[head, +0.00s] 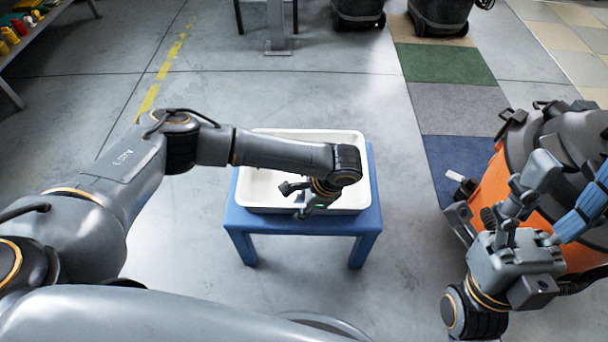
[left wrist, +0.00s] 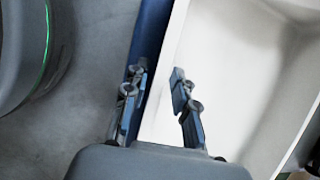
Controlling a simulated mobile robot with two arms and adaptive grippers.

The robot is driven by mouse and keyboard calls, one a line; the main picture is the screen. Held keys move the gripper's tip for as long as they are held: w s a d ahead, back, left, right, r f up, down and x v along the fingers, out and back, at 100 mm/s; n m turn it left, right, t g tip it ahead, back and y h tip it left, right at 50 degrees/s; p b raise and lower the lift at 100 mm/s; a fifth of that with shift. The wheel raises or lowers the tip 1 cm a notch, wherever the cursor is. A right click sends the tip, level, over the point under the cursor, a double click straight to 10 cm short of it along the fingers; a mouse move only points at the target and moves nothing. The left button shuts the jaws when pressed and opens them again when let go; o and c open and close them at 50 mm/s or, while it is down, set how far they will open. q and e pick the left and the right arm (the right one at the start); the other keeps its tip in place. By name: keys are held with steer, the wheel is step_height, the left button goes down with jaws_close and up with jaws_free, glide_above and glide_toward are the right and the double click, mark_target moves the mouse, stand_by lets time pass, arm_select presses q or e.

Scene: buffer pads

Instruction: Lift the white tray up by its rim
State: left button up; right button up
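The white tray (head: 345,136), a shallow rectangular tub, sits upright on a small blue table (head: 368,222). My left gripper (head: 296,199) is low over the tray's near part in the head view. In the left wrist view its two fingers (left wrist: 158,98) are apart. One finger is over the tray's white inside, the other on the blue table's side, with the tray's rim (left wrist: 165,70) between them. I cannot tell whether either finger touches the rim. My arm hides part of the tray. My right gripper (head: 545,195) is open and empty, well right of the table.
An orange and dark grey machine (head: 494,187) stands on the right, behind my right gripper. Coloured floor tiles (head: 445,64) run along the right. Dark wheeled bins (head: 440,14) stand at the back. A shelf with small coloured items (head: 12,34) is at top left.

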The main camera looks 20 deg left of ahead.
arm_select(q)
jaws_close()
steer(key=shift+r, duration=0.1)
